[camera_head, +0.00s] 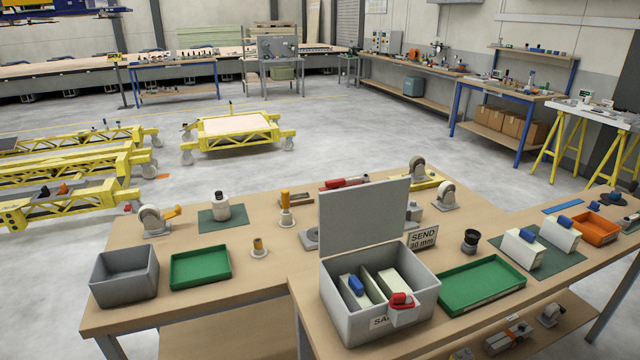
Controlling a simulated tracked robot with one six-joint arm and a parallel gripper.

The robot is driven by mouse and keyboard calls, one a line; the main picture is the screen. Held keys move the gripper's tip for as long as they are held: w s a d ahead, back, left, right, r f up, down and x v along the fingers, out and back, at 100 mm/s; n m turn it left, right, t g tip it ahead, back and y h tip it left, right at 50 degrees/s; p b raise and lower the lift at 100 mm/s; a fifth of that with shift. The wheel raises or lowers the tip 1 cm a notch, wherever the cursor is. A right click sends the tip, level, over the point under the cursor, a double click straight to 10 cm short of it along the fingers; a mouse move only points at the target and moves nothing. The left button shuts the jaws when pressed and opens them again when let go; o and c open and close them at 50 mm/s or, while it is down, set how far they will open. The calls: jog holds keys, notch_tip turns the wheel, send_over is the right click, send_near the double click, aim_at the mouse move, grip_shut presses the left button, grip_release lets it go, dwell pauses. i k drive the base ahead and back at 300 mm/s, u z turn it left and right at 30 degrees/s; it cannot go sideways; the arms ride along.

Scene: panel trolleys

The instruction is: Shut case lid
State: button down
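The grey case (358,326) stands on the near workbench, right of the picture's middle. Its flat grey lid (364,211) stands open, roughly upright along the back edge. Inside the case are pale blocks, one with a blue part (356,284) on top. A red latch-like part (401,299) shows at the front right rim, and a white label is partly visible on the front wall. My gripper is not in this view.
A green tray (481,285) sits close on the case's right, with a "SEND" sign (423,238) behind it. Left are an empty grey bin (124,275) and another green tray (200,267). Small castors and tools stand behind the lid.

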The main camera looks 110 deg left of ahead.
aim_at(353, 217)
jog(key=u, duration=2.55)
jog(key=i, duration=0.35)
jog(key=u, duration=1.85)
